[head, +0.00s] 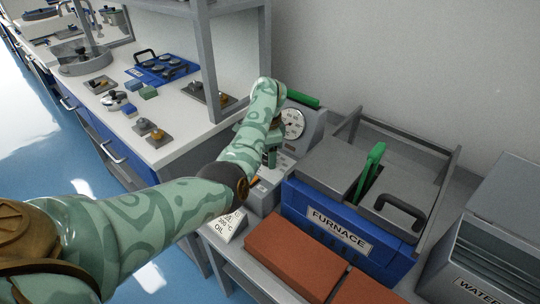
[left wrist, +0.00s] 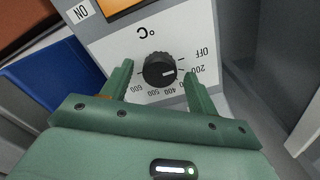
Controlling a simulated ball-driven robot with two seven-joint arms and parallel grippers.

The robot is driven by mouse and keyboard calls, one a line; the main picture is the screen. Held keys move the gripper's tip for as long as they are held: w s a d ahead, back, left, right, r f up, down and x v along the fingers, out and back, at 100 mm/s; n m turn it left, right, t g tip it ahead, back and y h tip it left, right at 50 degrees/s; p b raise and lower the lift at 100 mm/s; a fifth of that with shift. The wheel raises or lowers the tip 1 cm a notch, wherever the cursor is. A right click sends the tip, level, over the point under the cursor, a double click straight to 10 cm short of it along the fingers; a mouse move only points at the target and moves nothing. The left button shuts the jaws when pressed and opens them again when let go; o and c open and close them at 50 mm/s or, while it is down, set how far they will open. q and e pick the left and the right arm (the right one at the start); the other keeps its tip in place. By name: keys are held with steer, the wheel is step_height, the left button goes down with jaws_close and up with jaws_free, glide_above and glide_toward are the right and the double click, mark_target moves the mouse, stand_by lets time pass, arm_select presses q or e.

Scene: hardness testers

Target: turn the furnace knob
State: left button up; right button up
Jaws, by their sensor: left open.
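The black furnace knob (left wrist: 159,70) shows in the left wrist view on a white panel with a °C scale, upside down from here, marked OFF and 200 to 600. Its white mark points to the right side of the picture, toward the OFF and 200 end. My left gripper (left wrist: 158,75) is open, with one green finger on each side of the knob. I cannot tell whether the fingers touch it. In the head view my left gripper (head: 268,152) is at the grey control unit (head: 311,128), and the knob is hidden there. My right gripper is not in view.
The blue furnace (head: 340,228) with a green lever (head: 371,168) stands right of the control unit. Reddish bricks (head: 290,257) lie in front. A WATER container (head: 487,255) is at far right.

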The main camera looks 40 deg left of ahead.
arm_select(q)
steer(key=c, duration=1)
steer(key=shift+m, duration=0.3)
steer(key=m, duration=0.5)
steer(key=m+p, duration=0.1)
steer(key=m, duration=0.5)
stand_by(0.3)
